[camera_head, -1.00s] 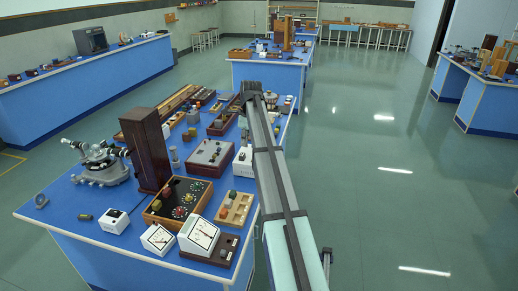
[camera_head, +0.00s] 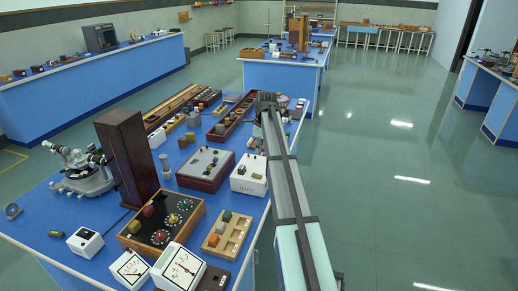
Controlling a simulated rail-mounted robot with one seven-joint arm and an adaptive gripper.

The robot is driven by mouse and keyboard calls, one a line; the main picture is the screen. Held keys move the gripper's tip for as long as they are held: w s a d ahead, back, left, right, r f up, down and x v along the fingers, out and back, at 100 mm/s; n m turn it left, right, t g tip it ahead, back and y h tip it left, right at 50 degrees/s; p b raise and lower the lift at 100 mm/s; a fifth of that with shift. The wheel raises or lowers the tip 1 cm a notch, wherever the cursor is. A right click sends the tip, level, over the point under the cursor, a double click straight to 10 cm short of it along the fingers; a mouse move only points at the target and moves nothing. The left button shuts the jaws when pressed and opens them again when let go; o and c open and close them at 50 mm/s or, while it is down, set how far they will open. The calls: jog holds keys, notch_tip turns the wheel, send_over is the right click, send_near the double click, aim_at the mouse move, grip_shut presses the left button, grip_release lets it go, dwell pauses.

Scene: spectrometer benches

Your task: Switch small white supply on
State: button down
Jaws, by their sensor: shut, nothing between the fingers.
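A white box (camera_head: 248,174) with small dark controls on its sloped top and markings on its front stands at the right edge of the near bench, just left of my arm. A smaller white box (camera_head: 85,242) with a dark switch-like part on top sits at the bench's front left. I cannot tell from looks alone which is the small white supply, and their switch positions are too small to read. My arm reaches away along the bench's right edge. My gripper's fingers do not show; the arm hides what lies behind it.
The near blue bench (camera_head: 50,215) is crowded. A tall dark wooden block (camera_head: 127,158), a spectrometer (camera_head: 83,174), a dial box (camera_head: 160,222), two white meters (camera_head: 180,268), a grey-topped supply (camera_head: 206,166) and a block tray (camera_head: 228,235) stand there. The floor (camera_head: 400,190) at right is clear.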

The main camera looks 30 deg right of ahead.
aim_at(254, 175)
jog(key=f+p, duration=0.1)
jog(key=f, duration=0.2)
jog(key=f+p, duration=0.1)
jog(key=f, duration=0.3)
jog(key=w+a+f+p, duration=0.1)
jog(key=f, duration=0.3)
jog(key=shift+w+f, duration=0.1)
